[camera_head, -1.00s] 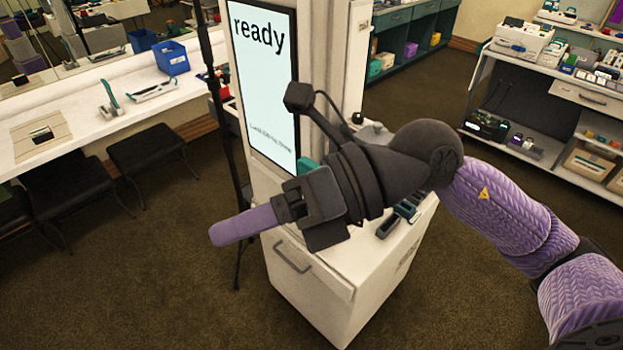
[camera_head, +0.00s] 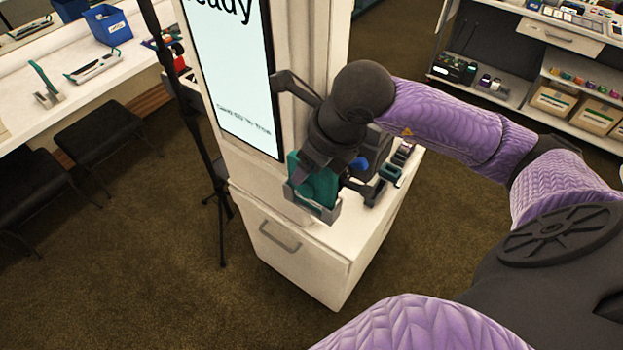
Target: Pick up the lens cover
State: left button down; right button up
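My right arm reaches in from the right, and its gripper (camera_head: 312,178) points down over the front left part of the white kiosk's top (camera_head: 312,238). The gripper is at a teal item (camera_head: 321,186) that stands in a grey holder (camera_head: 318,213) on that top. The gripper partly covers the teal item, and I cannot tell whether the fingers touch it or close on it. I cannot tell for sure which thing is the lens cover. My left gripper is not in view.
The kiosk's lit screen (camera_head: 232,75) rises just left of the gripper. Small dark and teal holders (camera_head: 390,173) line the top to its right. A black stand (camera_head: 190,110) is left of the kiosk. A counter and stools are at left, shelves at back right.

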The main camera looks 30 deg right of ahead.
grip_shut()
dwell(1.4)
